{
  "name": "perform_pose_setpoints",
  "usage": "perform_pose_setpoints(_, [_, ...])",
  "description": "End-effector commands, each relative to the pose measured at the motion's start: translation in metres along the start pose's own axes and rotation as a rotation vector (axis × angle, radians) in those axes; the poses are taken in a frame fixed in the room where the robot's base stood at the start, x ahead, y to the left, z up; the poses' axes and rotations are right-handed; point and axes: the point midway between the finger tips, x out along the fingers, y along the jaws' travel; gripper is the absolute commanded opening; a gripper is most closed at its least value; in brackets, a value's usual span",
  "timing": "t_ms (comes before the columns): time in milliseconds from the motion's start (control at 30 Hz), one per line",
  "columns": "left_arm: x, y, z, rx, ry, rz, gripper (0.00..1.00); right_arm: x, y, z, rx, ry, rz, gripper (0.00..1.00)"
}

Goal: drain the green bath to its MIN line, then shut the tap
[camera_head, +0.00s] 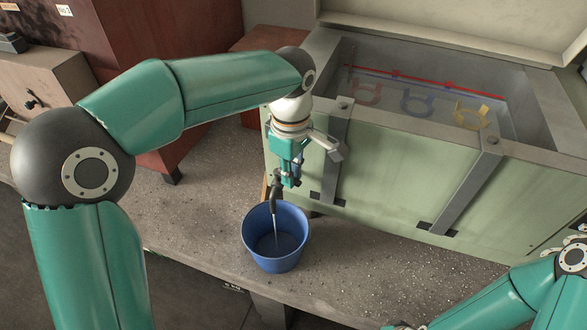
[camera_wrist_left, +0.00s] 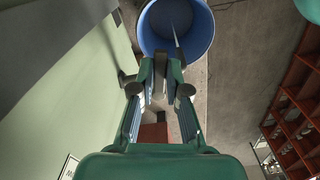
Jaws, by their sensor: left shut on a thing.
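The green bath (camera_head: 385,165) stands on the bench with its lid up. A red line (camera_head: 430,82) and a lower blue line (camera_head: 385,75) run along its far inner wall; I cannot read their labels or place the water level exactly against them. A dark tap (camera_head: 274,190) on its front side is open, and a thin stream falls into a blue bucket (camera_head: 275,258), which holds some water. The bucket also shows in the left wrist view (camera_wrist_left: 148,45). My left gripper (camera_head: 290,178) is shut on the tap's handle, mostly hidden between its fingers (camera_wrist_left: 160,85).
Red, blue and yellow holders (camera_head: 470,114) sit inside the bath. Grey straps (camera_head: 465,185) cross its front. A red-brown cabinet (camera_head: 170,60) and a beige box (camera_head: 45,85) stand at the left. The bench top (camera_head: 195,215) left of the bucket is clear.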

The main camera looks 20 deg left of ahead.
Motion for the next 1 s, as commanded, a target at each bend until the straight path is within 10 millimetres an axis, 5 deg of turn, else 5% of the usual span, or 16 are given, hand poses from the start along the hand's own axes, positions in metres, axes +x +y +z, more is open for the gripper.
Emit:
perform_pose_setpoints(500, [-0.001, -0.012, -0.003, 0.364, 0.000, 0.005, 0.00, -0.003, -0.001, 0.000, 0.000, 0.000, 0.000, 0.31])
perform_pose_setpoints(1000, [-0.002, -0.014, -0.004, 0.444, 0.001, 0.008, 0.00, -0.003, -0.001, 0.000, 0.000, 0.000, 0.000, 0.31])
